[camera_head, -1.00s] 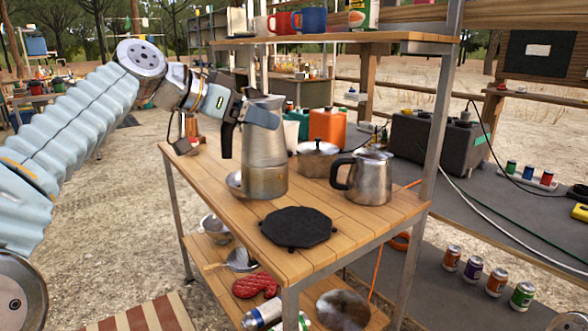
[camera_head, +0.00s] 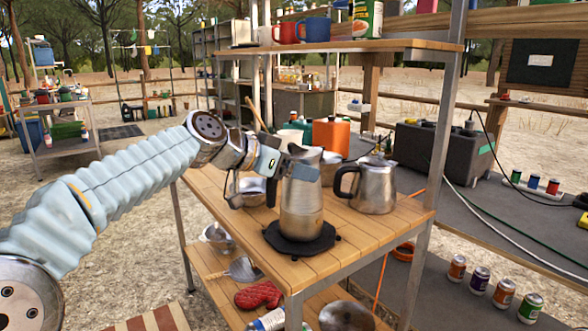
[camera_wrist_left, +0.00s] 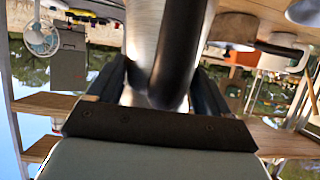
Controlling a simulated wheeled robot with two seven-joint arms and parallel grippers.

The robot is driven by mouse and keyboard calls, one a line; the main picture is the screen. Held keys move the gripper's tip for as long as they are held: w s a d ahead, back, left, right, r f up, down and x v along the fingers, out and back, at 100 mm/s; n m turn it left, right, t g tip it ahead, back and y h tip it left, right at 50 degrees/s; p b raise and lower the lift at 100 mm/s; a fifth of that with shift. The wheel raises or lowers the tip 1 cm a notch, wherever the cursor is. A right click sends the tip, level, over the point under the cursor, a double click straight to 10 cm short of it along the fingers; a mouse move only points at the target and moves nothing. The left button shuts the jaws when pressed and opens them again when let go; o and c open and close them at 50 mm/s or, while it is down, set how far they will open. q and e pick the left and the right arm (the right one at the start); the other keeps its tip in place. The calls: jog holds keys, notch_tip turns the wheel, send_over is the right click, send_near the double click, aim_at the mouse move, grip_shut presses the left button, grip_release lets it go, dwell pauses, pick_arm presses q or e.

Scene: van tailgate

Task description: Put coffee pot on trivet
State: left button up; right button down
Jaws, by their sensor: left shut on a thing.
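The tall metal coffee pot (camera_head: 301,205) stands upright over the black trivet (camera_head: 288,241) on the wooden table. Its base appears to rest on the trivet or just above it; I cannot tell which. My left gripper (camera_head: 291,163) is shut on the pot's upper part, coming from the left. In the left wrist view the pot's dark handle (camera_wrist_left: 180,55) runs between the fingers, with the metal body behind it. The trivet's rim shows around the pot's base, and its middle is hidden. My right gripper is not in view.
A shorter metal pot (camera_head: 372,188) with a black handle stands to the right on the table. A metal bowl (camera_head: 252,190) and an orange container (camera_head: 331,134) are behind. A shelf (camera_head: 390,44) with mugs overhangs the back. A red mitt (camera_head: 258,295) lies on the lower shelf.

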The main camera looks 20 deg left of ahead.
pick_arm(q)
jog(key=shift+f, duration=0.1)
jog(key=shift+s+f+b, duration=0.1)
jog(key=shift+f+b, duration=0.7)
jog(key=shift+c, duration=0.6)
jog(key=o, duration=1.2)
jog(key=shift+f, duration=0.1)
jog(key=shift+o, duration=1.2)
jog(key=shift+w+f, duration=0.1)
jog(key=shift+w, duration=0.1)
jog(key=shift+s+r, duration=0.1)
jog(key=shift+r, duration=0.25)
